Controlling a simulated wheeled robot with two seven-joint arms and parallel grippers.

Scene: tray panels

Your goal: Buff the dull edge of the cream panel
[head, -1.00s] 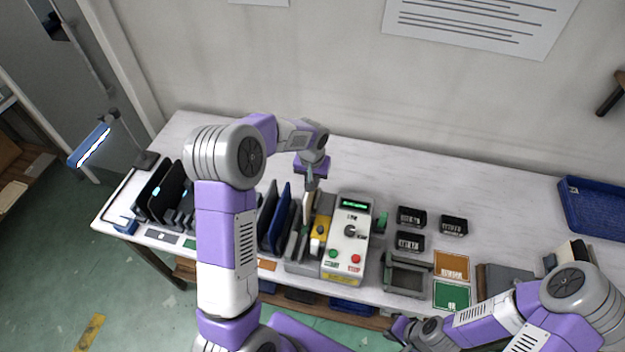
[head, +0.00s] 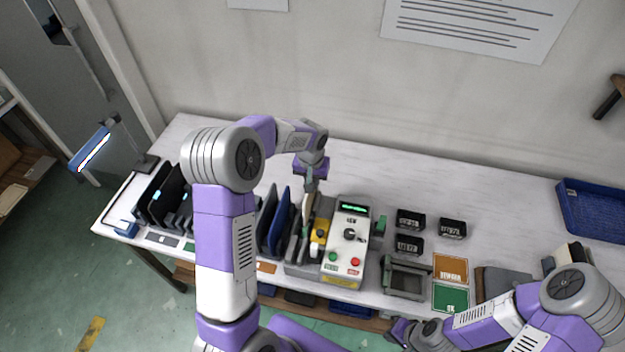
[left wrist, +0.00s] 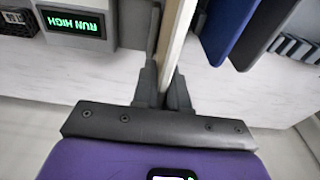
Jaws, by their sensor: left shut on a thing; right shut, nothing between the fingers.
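My left gripper (head: 310,183) reaches down beside the buffing machine (head: 347,240) and is shut on the cream panel. In the left wrist view, the left gripper's fingers (left wrist: 165,90) pinch the cream panel (left wrist: 174,40), seen nearly edge-on. The dull edge cannot be made out. The machine has a white top with a dial, a green and a red button, and a yellow part (head: 320,232) at its left side. Its lit green display (left wrist: 75,23) reads RUN HIGH. My right gripper (head: 402,332) is shut and empty at the table's front edge.
Dark blue panels (head: 279,220) stand in a rack left of the machine, partly behind my left arm. Small black labelled bins (head: 411,219), an orange card (head: 451,267) and a green card (head: 450,297) lie to the right. A blue basket (head: 596,212) sits far right.

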